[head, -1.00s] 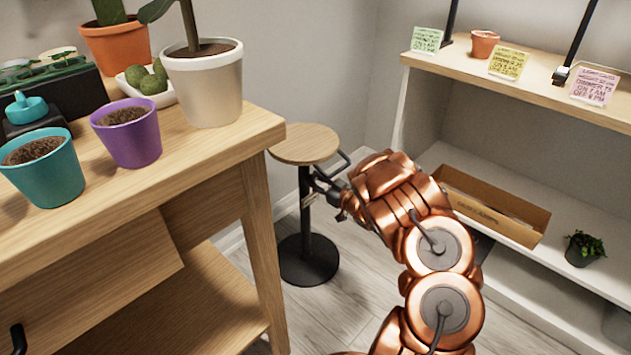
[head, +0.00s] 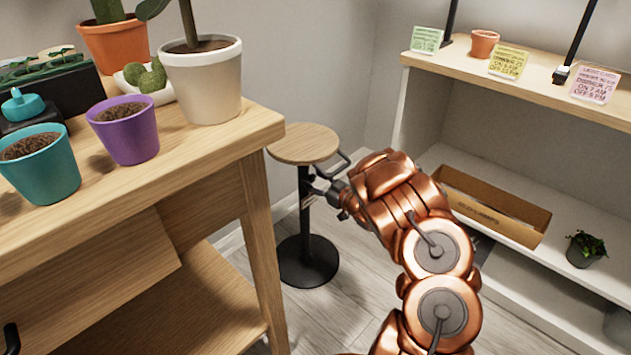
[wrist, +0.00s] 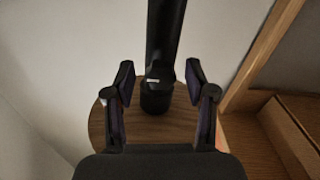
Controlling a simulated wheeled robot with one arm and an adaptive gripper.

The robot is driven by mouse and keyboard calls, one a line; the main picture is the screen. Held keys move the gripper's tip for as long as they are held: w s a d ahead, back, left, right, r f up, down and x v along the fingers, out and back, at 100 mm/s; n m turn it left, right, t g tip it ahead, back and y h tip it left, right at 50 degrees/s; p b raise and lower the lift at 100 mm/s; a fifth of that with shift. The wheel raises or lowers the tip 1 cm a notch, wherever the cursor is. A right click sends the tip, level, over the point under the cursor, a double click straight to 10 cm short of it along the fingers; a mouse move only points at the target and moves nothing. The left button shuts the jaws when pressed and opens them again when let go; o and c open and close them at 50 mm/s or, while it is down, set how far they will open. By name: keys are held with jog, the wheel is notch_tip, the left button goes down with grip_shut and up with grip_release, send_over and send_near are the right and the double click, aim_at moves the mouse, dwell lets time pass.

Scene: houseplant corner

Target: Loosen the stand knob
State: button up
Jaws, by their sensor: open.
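The stand has a round wooden top (head: 304,143), a black post (head: 305,217) and a round black base (head: 307,262). My gripper (head: 318,184) is beside the upper post, just below the top, in the head view. The knob is too small to make out there, partly behind the fingers. In the wrist view, the black post (wrist: 166,30) runs down to a short dark cylinder (wrist: 155,101), which looks like the knob or a collar, in front of the wooden top (wrist: 140,131). My open fingers (wrist: 157,84) stand on both sides of it, with gaps showing.
A wooden table (head: 215,143) with pots stands at the left, its near leg close to the stand. A shelf unit (head: 500,82) stands at the right, with a cardboard box (head: 485,211) and a small plant (head: 585,249).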

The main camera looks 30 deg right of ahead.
jog(key=v, duration=1.2)
dwell(0.5)
